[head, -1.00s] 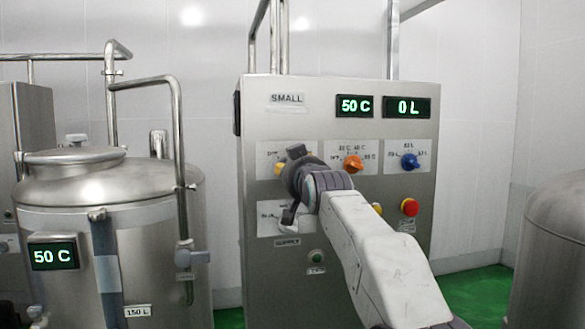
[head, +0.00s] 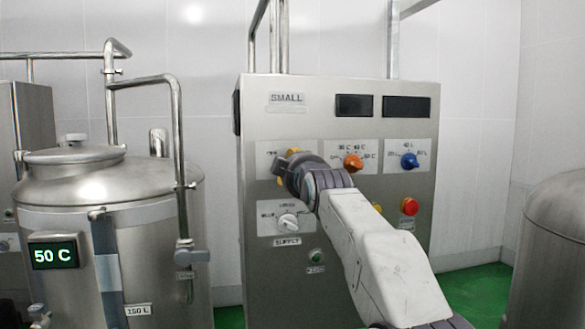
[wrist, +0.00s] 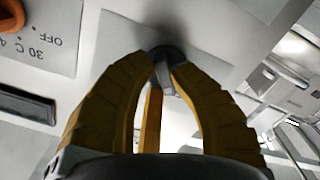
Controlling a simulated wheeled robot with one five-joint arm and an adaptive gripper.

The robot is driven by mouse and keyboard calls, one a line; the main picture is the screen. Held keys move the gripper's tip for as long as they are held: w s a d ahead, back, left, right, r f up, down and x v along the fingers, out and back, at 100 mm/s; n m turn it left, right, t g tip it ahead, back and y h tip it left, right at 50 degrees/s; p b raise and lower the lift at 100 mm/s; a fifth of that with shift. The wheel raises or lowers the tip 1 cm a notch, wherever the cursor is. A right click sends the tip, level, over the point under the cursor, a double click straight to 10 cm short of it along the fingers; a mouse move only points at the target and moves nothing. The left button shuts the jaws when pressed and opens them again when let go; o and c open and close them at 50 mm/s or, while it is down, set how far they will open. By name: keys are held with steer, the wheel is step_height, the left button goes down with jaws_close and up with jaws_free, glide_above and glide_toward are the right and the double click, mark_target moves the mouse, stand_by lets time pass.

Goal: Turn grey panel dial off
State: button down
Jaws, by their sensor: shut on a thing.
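The grey metal panel (head: 338,233) labelled SMALL stands in the middle of the head view, and both its displays (head: 354,105) are dark. My gripper (head: 285,164) is at its upper-left dial and mostly covers it in the head view. In the wrist view, the yellow fingers of my gripper (wrist: 166,72) are shut around this dial (wrist: 167,53), whose dark round part shows at the fingertips. Its pointer direction and most of its markings are hidden.
An orange dial (head: 353,162) and a blue dial (head: 409,160) sit to the right. A pale dial (head: 288,221) is below my gripper, and a red button (head: 410,206) is at lower right. A steel tank (head: 160,255) stands left.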

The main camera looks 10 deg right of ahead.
steer(key=shift+r+n, duration=0.2)
steer(key=shift+n, duration=0.4)
steer(key=c, duration=1.1)
jaws_free()
steer(key=shift+a+f, duration=0.1)
steer(key=shift+f, duration=0.05)
steer(key=shift+s, duration=0.1)
steer(key=s, duration=1.1)
steer(key=shift+s, duration=0.4)
